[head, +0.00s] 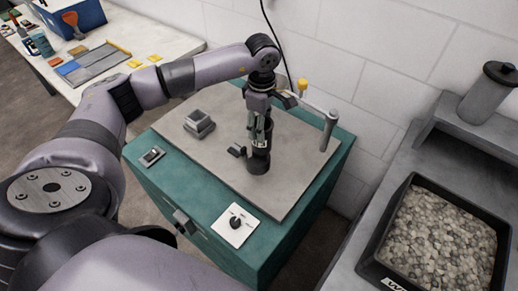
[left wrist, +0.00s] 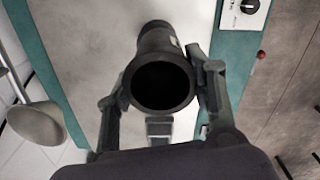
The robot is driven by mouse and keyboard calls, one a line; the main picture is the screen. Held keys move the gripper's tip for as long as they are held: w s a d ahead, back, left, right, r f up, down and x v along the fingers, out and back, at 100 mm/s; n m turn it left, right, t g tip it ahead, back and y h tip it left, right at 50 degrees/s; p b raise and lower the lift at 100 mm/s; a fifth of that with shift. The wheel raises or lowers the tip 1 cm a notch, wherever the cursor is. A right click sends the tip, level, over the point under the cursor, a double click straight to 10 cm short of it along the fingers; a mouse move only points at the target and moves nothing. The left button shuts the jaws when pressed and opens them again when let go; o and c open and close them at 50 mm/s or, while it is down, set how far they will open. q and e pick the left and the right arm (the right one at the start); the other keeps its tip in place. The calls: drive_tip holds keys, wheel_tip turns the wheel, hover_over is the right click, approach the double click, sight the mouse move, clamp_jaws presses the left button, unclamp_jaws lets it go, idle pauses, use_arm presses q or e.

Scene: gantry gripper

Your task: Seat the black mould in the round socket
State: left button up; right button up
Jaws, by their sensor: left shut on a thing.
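My left gripper (head: 260,135) points down over the grey top plate (head: 215,165) of a green cabinet. It is shut on the black mould (head: 258,162), a dark, roughly upright cylinder. In the left wrist view the mould (left wrist: 160,82) shows its open round mouth between the two fingers (left wrist: 162,90), one on each side. Its narrower far part reaches toward the plate. I cannot tell whether its lower end touches the plate. I cannot make out the round socket; the mould or gripper may hide it. My right gripper is not in view.
A stepped grey block (head: 199,123) and a small dark piece (head: 237,150) are on the plate. A knob panel (head: 235,226) is at the front. A black gravel tray (head: 375,262) is at right.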

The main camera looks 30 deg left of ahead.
sight(258, 146)
use_arm(q)
drive_tip(key=shift+w+a+f+n, duration=0.2)
drive_tip(key=shift+a+f+n, duration=0.15)
drive_tip(key=shift+a+n, duration=0.1)
drive_tip(key=shift+w+a+f+n, duration=0.15)
drive_tip(key=shift+a+f+n, duration=0.2)
drive_tip(key=shift+a+n, duration=0.1)
wheel_tip(258, 146, down, 6)
drive_tip(key=b, duration=0.3)
drive_tip(key=shift+r+b, duration=0.25)
drive_tip(key=shift+b, duration=0.05)
wheel_tip(258, 146, down, 4)
drive_tip(key=b, duration=0.2)
drive_tip(key=shift+f+b, duration=0.15)
drive_tip(key=shift+b, duration=0.15)
